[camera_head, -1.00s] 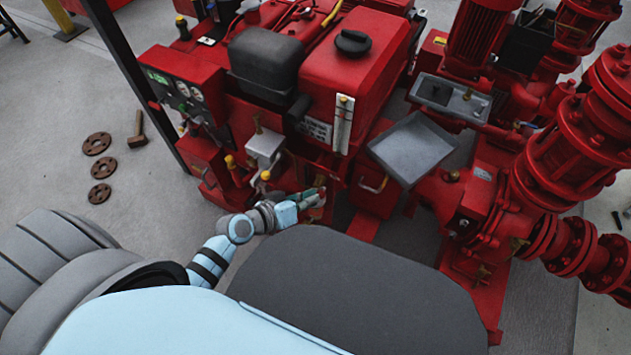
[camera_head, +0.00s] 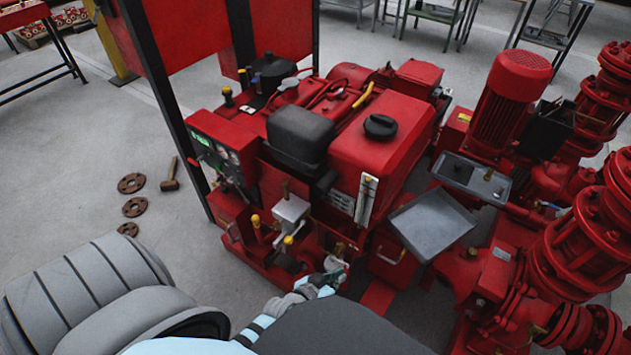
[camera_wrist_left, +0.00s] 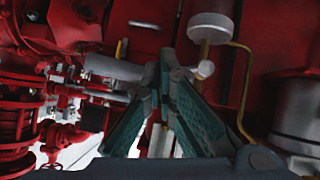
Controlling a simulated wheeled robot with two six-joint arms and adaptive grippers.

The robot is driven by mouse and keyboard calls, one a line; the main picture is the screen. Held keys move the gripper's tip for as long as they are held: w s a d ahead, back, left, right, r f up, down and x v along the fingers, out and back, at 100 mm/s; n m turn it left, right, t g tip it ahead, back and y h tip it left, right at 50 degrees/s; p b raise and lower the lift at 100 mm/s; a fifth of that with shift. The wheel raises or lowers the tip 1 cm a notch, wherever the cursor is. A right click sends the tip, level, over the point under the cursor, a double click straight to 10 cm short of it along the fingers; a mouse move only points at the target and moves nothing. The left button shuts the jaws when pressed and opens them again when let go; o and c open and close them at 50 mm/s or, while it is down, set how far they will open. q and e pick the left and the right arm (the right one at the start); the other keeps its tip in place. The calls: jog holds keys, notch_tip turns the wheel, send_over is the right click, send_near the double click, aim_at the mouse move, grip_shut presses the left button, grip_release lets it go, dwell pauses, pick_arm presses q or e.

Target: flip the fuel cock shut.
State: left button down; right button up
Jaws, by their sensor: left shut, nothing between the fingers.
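My left gripper (camera_head: 336,268) is at the front of the red engine, below the fuel tank (camera_head: 388,135). Its teal fingers are shut, with their tips together in the left wrist view (camera_wrist_left: 168,62). A small brass fitting (camera_head: 339,248) shows just above the gripper; it may be the fuel cock, but its lever position is too small to tell. In the wrist view a grey rod with a rounded end (camera_wrist_left: 205,69) lies close to the fingertips, and I cannot tell whether they touch. A thin brass pipe (camera_wrist_left: 241,95) rises near a pale round cup (camera_wrist_left: 210,27). My right gripper is out of view.
A grey tray (camera_head: 432,222) sticks out to the right of the gripper. Yellow-capped knobs (camera_head: 288,240) stand to its left. A red pump (camera_head: 575,245) fills the right side. Flanges (camera_head: 131,183) and a hammer (camera_head: 170,177) lie on open floor at left.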

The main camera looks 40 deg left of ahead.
pick_arm(q)
jog(key=shift+a+f, duration=0.1)
jog(key=shift+a, duration=0.05)
jog(key=shift+a+f+b, duration=0.25)
jog(key=shift+a+b, duration=0.25)
jog(key=shift+a, duration=0.1)
jog(key=d+p+v, duration=0.1)
jog(key=p+v, duration=0.4)
jog(key=v, duration=0.9)
jog(key=shift+d+r, duration=0.15)
jog(key=shift+d, duration=0.35)
